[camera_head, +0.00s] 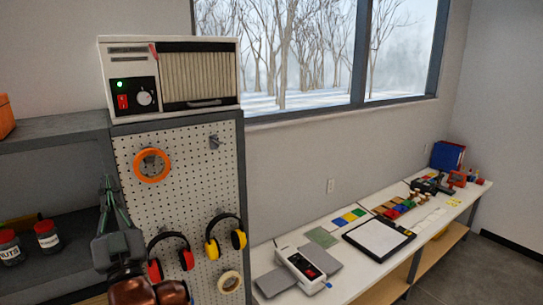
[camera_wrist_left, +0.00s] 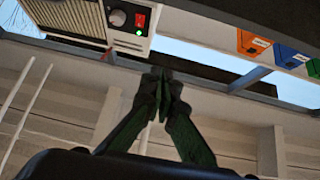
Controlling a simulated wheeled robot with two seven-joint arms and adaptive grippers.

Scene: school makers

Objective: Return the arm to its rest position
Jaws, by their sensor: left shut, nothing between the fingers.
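My left gripper (camera_head: 110,185) points up at the left of the head view, in front of the dark shelf and beside the pegboard. Its fingers are together and empty; the closed tips also show in the left wrist view (camera_wrist_left: 160,82). A white box-shaped unit (camera_head: 198,75) with a lit green light, a red switch and a dial stands on top of the pegboard cabinet, above the gripper and apart from it in the head view. The unit also shows upside down in the wrist view (camera_wrist_left: 125,18). My right gripper is not in view.
The pegboard (camera_head: 190,180) holds an orange tape roll (camera_head: 139,167), red earmuffs (camera_head: 186,259) and yellow earmuffs (camera_head: 238,239). Jars (camera_head: 47,237) stand on the left shelf. A white worktable (camera_head: 330,225) with several items runs along the wall under the window.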

